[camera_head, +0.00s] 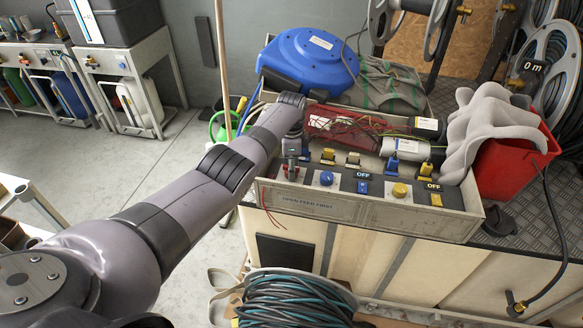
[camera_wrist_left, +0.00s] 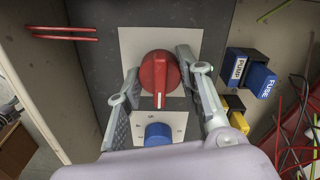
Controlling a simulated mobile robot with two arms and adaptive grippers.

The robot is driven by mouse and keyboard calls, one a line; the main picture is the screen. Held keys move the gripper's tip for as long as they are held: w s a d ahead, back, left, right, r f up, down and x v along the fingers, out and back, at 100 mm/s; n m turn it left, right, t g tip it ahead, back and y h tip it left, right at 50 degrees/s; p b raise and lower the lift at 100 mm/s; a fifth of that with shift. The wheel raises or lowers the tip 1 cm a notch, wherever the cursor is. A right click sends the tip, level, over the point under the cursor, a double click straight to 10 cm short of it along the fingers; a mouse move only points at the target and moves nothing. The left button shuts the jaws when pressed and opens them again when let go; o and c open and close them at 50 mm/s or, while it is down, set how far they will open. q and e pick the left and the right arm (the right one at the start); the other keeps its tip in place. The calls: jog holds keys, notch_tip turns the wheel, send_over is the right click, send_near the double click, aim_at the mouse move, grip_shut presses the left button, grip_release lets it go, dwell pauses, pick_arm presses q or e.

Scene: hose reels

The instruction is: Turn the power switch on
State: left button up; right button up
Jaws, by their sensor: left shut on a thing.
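A red rotary knob (camera_wrist_left: 160,76) sits on a white square plate in the left wrist view, its white pointer mark toward the picture's bottom. My left gripper (camera_wrist_left: 157,66) is shut on this knob, one finger on each side. In the head view my left gripper (camera_head: 291,158) is at the left end of the control box (camera_head: 345,211), and the knob is mostly hidden there. Two small switches, one blue (camera_head: 363,187) and one yellow (camera_head: 436,199), stand under signs reading OFF. I see no label naming the power switch. My right gripper is not in view.
A blue round knob (camera_wrist_left: 158,134) is close below the red one. Blocks marked PUMP (camera_wrist_left: 236,68) and FUSE (camera_wrist_left: 261,80) stand to the right. Loose red wires (camera_head: 345,128), a blue reel (camera_head: 308,60) and a red bin (camera_head: 510,165) are nearby. A hose coil (camera_head: 295,300) lies in front.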

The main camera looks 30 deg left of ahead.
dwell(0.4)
pick_arm(q)
jog(key=o, duration=1.2)
jog(key=shift+c, duration=0.2)
jog(key=shift+r, duration=0.1)
notch_tip(320, 180, up, 12)
